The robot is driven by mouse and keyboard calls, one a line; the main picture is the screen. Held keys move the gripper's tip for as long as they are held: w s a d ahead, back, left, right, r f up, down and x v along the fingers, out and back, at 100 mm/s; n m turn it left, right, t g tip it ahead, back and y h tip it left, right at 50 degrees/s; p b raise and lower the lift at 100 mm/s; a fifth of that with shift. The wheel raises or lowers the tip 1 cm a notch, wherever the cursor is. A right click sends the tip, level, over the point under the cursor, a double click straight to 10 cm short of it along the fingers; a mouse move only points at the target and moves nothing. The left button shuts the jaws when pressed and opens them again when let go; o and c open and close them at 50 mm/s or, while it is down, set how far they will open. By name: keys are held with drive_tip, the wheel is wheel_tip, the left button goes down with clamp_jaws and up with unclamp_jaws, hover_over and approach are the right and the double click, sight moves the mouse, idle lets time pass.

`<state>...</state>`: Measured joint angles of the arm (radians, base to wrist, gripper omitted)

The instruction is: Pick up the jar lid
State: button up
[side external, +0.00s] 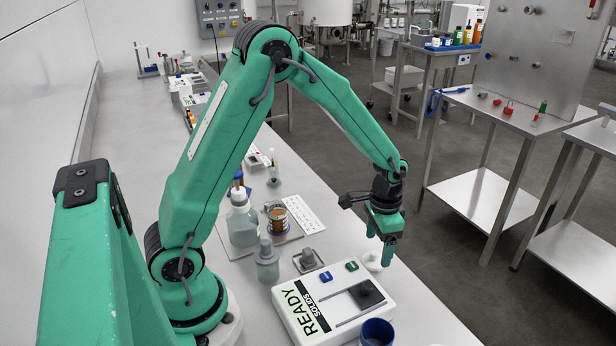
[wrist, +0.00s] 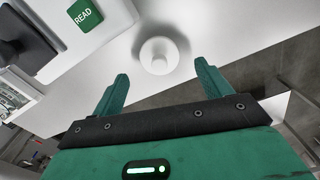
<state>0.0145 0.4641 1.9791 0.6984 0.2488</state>
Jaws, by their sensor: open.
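A small white round piece, which looks like the jar lid (wrist: 158,55), lies on the pale bench top. In the wrist view it sits in the upper middle, between and just beyond my fingertips. In the side view the white lid (side external: 372,262) shows beside the right rear corner of the READY device, partly hidden by a finger. My gripper (side external: 379,250) is open and empty, pointing down above the lid. The wrist view shows the open gripper (wrist: 161,70) with one green finger on each side, apart from the lid.
The white READY device (side external: 330,300) with green and blue buttons stands close to the left of the lid. A blue cup (side external: 376,334) is nearer the front. Bottles (side external: 243,220) and a beaker (side external: 277,216) stand farther left. The bench edge (side external: 424,282) is close on the right.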

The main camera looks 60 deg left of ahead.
sight(377, 253)
drive_tip(key=shift+f, duration=1.7)
drive_tip(key=c, duration=1)
drive_tip(key=shift+c, duration=0.2)
drive_tip(key=shift+r, duration=0.15)
drive_tip(key=shift+r, duration=0.45)
wheel_tip(377, 253, up, 3)
drive_tip(key=shift+r, duration=0.1)
drive_tip(key=s+d+r, duration=0.2)
drive_tip(key=d, duration=0.1)
drive_tip(key=s+d+r, duration=0.2)
drive_tip(key=d, duration=0.1)
drive_tip(key=s+d+r, duration=0.2)
drive_tip(key=d, duration=0.2)
drive_tip(key=shift+s+r, duration=0.1)
drive_tip(key=shift+r, duration=0.2)
